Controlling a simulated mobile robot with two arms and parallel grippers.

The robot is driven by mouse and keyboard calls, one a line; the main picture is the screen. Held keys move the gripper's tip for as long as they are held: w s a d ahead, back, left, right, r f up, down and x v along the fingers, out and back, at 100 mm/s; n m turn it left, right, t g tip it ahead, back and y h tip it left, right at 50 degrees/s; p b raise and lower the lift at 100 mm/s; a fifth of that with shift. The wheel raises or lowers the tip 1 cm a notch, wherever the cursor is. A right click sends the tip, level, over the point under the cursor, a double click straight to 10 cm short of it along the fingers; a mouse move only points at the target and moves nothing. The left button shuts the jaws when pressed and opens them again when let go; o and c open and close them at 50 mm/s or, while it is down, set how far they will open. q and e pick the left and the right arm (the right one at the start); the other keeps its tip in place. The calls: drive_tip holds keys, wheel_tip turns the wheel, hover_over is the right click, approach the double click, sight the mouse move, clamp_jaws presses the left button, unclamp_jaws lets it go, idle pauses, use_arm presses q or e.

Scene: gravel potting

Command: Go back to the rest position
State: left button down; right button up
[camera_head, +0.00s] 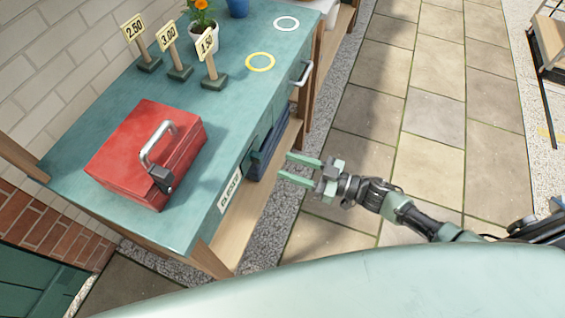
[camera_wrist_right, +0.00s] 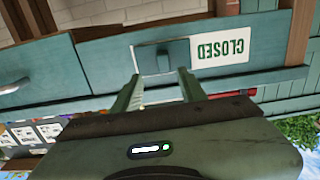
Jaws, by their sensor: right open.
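My right gripper (camera_head: 305,171) is open and empty in the head view, with its two green fingers pointing left toward the front of the teal bench (camera_head: 105,139). It hangs over the paving, apart from the bench. Nothing shows between the fingers. My left gripper is not in either view.
A red toolbox (camera_head: 140,150) with a metal handle stands on the bench. Price signs (camera_head: 168,40), a potted orange flower (camera_head: 203,30), a yellow ring (camera_head: 260,62) and a white ring (camera_head: 286,23) are further back. Paving (camera_head: 430,110) to the right is clear.

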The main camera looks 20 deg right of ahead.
idle(0.5)
drive_tip(key=d+f+m+t+h, duration=0.2)
drive_tip(key=d+f+m+h, duration=0.35)
drive_tip(key=f, duration=0.75)
drive_tip(key=s+d+f+m+g+h, duration=0.1)
drive_tip(key=s+d+f+g+h, duration=0.15)
drive_tip(key=s+f, duration=0.4)
drive_tip(key=s+d+f+m+g+h, duration=0.1)
drive_tip(key=s+d+f+h, duration=0.25)
drive_tip(key=f, duration=0.55)
drive_tip(key=s+f+g+h, duration=0.1)
drive_tip(key=s+f+g, duration=0.3)
drive_tip(key=s, duration=1)
drive_tip(key=s+a+f+g+h, duration=0.1)
drive_tip(key=s+f+g, duration=0.3)
drive_tip(key=s+f, duration=0.5)
drive_tip(key=s+m+h, duration=0.1)
drive_tip(key=s, duration=0.4)
drive_tip(key=shift+a, duration=0.25)
drive_tip(key=shift+f, duration=0.1)
